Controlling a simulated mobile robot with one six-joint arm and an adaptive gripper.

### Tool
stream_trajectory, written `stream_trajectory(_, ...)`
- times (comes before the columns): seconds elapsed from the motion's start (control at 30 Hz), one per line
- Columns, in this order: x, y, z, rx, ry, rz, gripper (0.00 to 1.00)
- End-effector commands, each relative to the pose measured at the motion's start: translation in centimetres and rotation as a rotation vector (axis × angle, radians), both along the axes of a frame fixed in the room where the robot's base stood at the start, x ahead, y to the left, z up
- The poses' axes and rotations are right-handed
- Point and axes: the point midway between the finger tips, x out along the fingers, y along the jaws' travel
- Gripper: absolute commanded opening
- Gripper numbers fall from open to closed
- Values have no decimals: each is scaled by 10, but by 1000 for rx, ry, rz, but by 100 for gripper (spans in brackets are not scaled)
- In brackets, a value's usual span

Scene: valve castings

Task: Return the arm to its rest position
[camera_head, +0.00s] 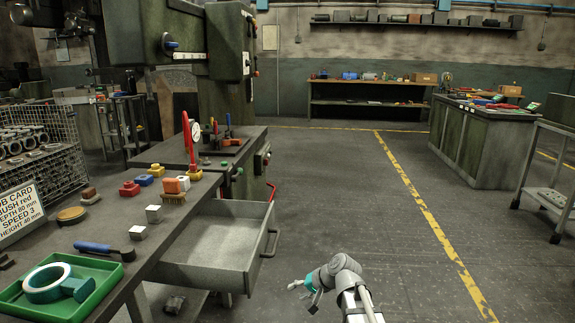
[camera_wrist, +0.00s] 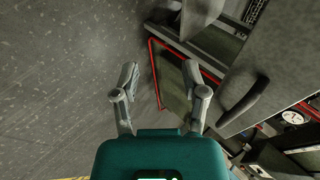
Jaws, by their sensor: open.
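My arm shows at the bottom of the head view, low over the floor and right of the open drawer (camera_head: 222,234). My gripper (camera_head: 303,287) is at its left end, small and apart from the drawer and the bench. In the wrist view my gripper (camera_wrist: 160,76) has its two grey fingers spread wide, with nothing between them. The floor and a red-edged panel show beyond the fingers. The drawer handle (camera_wrist: 243,107) is right of the fingers, not touching them.
The bench (camera_head: 110,255) at left carries a green tray (camera_head: 98,303), a blue-handled brush (camera_head: 105,250), small coloured blocks and a card sign (camera_head: 20,212). Bare floor (camera_head: 350,195) with a yellow line lies to the right. A green cabinet (camera_head: 478,148) and a trolley stand farther right.

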Motion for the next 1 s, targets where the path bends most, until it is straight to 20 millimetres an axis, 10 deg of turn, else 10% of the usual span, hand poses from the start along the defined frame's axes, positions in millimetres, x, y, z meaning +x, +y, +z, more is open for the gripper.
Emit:
stream_trajectory(0.4,-106,-78,-59,-489,138,166,57)
stream_trajectory(1.0,-158,-137,-53,-740,256,210,57)
